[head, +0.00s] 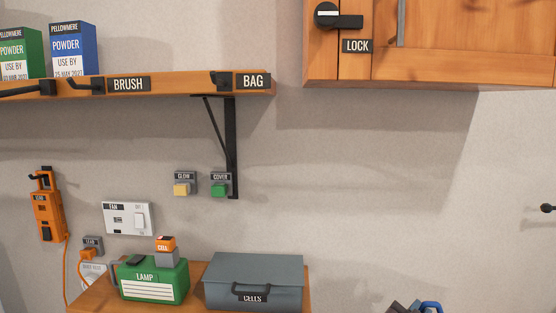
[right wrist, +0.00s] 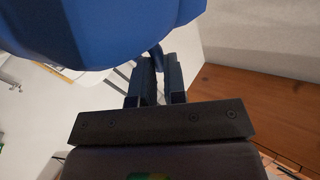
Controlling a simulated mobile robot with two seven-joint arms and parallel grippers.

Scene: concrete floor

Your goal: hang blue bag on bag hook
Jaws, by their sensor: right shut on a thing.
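The bag hook (head: 220,78) is a dark hook on the front edge of the wooden shelf, left of the BAG label (head: 253,82); nothing hangs on it. The blue bag (right wrist: 110,25) fills the top of the right wrist view. My right gripper (right wrist: 160,75) is shut on a narrow blue part of it, which looks like its handle. In the head view, only a blue curved piece (head: 432,307) shows at the bottom edge, right of centre, well below and right of the hook. Most of the bag is out of that frame. My left gripper is not in view.
The shelf (head: 190,81) also has a BRUSH hook (head: 86,84) and powder boxes (head: 73,50). A wooden cabinet (head: 455,65) hangs at upper right. Below stand a green LAMP box (head: 154,278) and a grey CELLS box (head: 254,280). The wall between hook and bag is clear.

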